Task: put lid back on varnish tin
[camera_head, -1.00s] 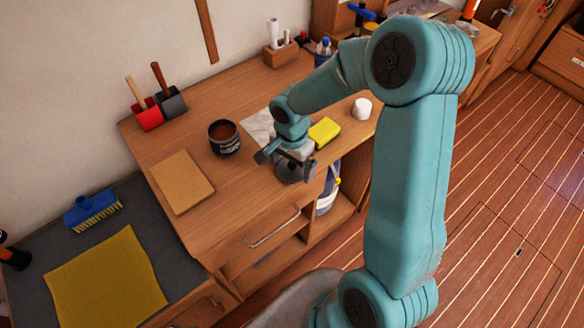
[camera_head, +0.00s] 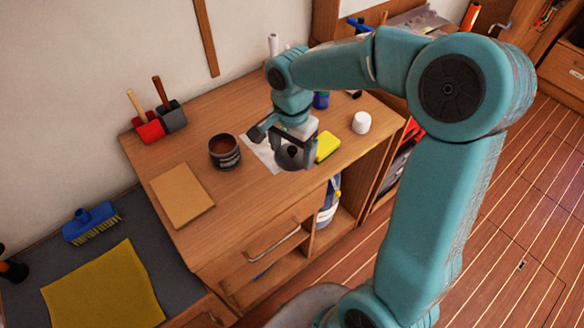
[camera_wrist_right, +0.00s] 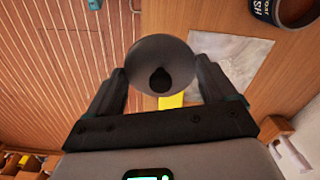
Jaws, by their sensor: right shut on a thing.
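The varnish tin (camera_head: 224,152) stands open on the wooden desk, a dark tin with brown contents showing at the top. Part of it also shows in the right wrist view (camera_wrist_right: 286,10) at the top right corner. My right gripper (camera_head: 291,160) is shut on the round grey lid (camera_head: 291,158), to the right of the tin and apart from it. My left gripper is not in view.
A brown board (camera_head: 181,194) lies left of the tin. A yellow sponge (camera_head: 327,147) and a white cup-like thing (camera_head: 361,123) are right of the gripper. A pale sheet (camera_head: 262,153) lies between tin and gripper. Two brush holders (camera_head: 150,131) stand at the back left.

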